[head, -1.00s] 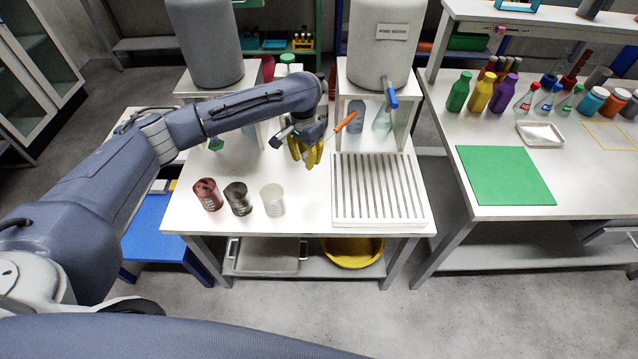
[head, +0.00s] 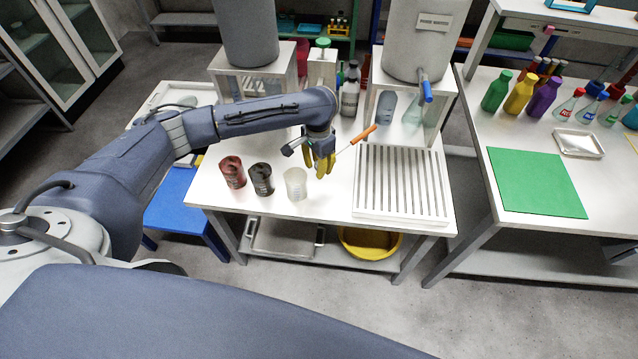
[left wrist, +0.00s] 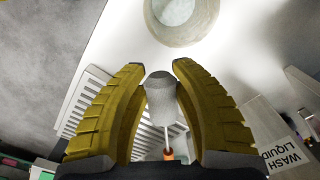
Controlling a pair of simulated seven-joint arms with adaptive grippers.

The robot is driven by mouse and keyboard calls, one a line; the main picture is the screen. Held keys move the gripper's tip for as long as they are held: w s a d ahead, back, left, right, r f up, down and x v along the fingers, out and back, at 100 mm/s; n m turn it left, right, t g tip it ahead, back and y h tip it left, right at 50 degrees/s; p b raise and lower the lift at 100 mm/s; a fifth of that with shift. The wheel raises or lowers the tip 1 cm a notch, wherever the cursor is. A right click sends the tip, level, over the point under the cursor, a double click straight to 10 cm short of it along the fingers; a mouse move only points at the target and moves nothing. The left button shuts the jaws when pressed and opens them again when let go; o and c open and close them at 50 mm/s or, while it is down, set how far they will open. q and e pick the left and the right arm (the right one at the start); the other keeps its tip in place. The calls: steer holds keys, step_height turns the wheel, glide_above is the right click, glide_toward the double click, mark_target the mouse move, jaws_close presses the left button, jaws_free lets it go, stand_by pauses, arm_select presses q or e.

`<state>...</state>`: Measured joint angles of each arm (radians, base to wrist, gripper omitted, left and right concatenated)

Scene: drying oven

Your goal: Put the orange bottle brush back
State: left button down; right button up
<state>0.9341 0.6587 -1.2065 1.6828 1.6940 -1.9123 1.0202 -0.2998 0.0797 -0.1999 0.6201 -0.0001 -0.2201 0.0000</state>
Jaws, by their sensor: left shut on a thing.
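The orange bottle brush has an orange handle (head: 363,134), a thin pale rod and a grey-white head. My left gripper (head: 325,168) has yellow fingers and is shut on the brush, just right of and behind the clear beaker (head: 296,184). The handle sticks out up and to the right in the head view. In the left wrist view the brush head (left wrist: 161,98) sits between the two fingers, with the rod and a bit of orange beyond it. My right gripper is not in view.
A red-stained beaker (head: 232,172) and a dark-stained beaker (head: 261,179) stand left of the clear one. A ribbed white drying rack (head: 402,215) lies to the right. Bottles stand under the tank with the blue tap (head: 427,90). A green mat (head: 535,182) lies on the right table.

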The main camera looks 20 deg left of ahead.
mark_target(318, 189)
arm_select(q)
steer(key=shift+f, duration=4.6)
steer(key=shift+f, duration=0.15)
steer(key=c, duration=1.1)
jaws_free()
step_height(318, 189, up, 12)
steer(key=shift+r, duration=0.15)
